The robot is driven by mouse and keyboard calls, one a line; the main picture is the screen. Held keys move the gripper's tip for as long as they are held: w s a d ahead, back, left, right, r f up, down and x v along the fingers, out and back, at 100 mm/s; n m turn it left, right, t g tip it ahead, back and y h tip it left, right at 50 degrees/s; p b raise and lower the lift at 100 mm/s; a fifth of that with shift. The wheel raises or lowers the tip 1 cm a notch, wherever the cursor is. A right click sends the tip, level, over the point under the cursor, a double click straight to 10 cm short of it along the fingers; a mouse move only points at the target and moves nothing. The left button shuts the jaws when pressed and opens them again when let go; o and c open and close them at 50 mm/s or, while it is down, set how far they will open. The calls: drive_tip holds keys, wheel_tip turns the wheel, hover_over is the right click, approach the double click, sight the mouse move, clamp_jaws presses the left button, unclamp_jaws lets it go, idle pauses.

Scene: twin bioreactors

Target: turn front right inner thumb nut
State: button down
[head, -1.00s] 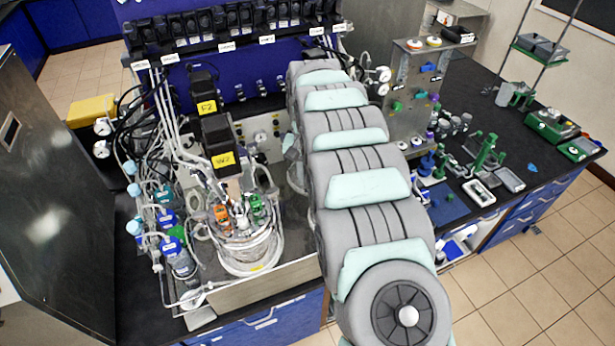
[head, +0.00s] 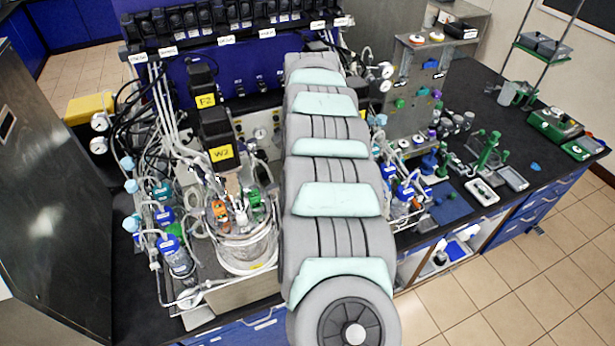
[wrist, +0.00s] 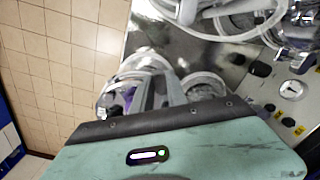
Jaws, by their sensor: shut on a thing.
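My gripper (wrist: 165,95) shows in the wrist view beyond the pale green wrist housing. Its grey fingers reach down among clear glassware and are shut on a small part, apparently the thumb nut. The nut itself is too small and covered to make out. In the head view my arm hides the gripper and most of the right bioreactor. The left bioreactor vessel (head: 247,250) stands clear of the arm, with orange and green fittings on its lid.
Several bottles with blue caps (head: 172,245) stand left of the left vessel. More bottles (head: 400,208) stand right of my arm. A metal panel (head: 415,85) with gauges rises behind. Tubing (wrist: 235,35) loops close to the gripper. The tiled floor (wrist: 65,60) lies beyond the bench edge.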

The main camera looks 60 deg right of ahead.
drive_tip(key=m+b, duration=0.1)
drive_tip(key=m, duration=0.2)
drive_tip(key=shift+w+d+f+m+b, duration=0.1)
drive_tip(key=shift+f+m+b, duration=0.05)
drive_tip(key=shift+m+b, duration=0.25)
drive_tip(key=shift+m, duration=0.8)
drive_tip(key=shift+w+m, duration=0.1)
drive_tip(key=shift+m, duration=1.4)
drive_tip(key=c, duration=1.3)
unclamp_jaws()
drive_tip(key=shift+r, duration=0.2)
